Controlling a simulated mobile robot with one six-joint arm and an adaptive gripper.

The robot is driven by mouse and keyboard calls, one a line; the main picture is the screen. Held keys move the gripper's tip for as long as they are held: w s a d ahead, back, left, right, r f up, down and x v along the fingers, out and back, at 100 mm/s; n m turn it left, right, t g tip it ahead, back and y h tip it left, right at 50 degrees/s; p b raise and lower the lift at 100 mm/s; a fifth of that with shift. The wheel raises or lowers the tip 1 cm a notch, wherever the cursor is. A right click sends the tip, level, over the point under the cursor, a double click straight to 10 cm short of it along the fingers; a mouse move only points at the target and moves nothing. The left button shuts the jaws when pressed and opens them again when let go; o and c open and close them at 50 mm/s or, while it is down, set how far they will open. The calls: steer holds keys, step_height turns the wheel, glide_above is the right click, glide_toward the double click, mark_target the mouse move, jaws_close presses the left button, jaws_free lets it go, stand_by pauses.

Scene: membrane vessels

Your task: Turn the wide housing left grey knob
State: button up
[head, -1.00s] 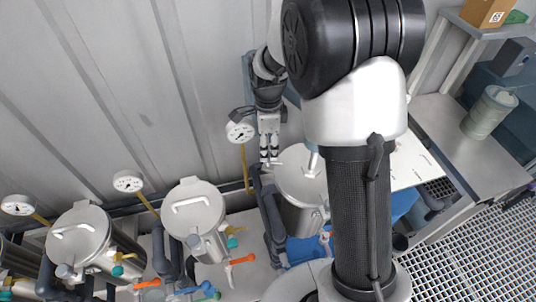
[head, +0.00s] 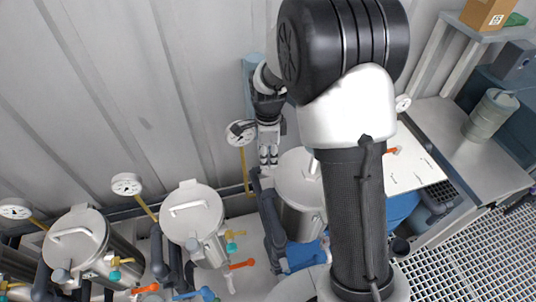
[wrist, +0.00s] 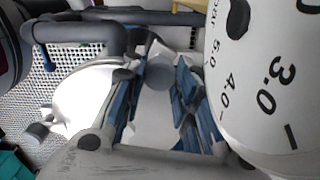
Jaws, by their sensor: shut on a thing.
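My gripper (head: 268,162) points down beside the wall, just behind and left of a steel vessel with a round lid (head: 292,170). In the wrist view my gripper (wrist: 160,100) has its blue-grey fingers closed in around a small round grey knob (wrist: 160,73). The jaws look shut on this knob, though the contact is partly hidden by the fingers. In the head view the knob cannot be made out under the fingertips. My arm covers the right part of the vessel.
A pressure gauge (head: 240,133) stands close to my gripper; a large dial (wrist: 275,80) fills the right of the wrist view. Grey pipes (head: 272,215) run below the gripper. More lidded vessels (head: 191,212) stand left. A workbench (head: 470,150) is at right.

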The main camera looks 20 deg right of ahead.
mark_target(268, 157)
steer(key=c, duration=0.4)
steer(key=shift+r+m+p, duration=0.15)
steer(key=shift+m+p, duration=0.4)
steer(key=shift+m, duration=0.35)
steer(key=o, duration=1.1)
steer(key=shift+c, duration=0.2)
step_height(268, 157, up, 12)
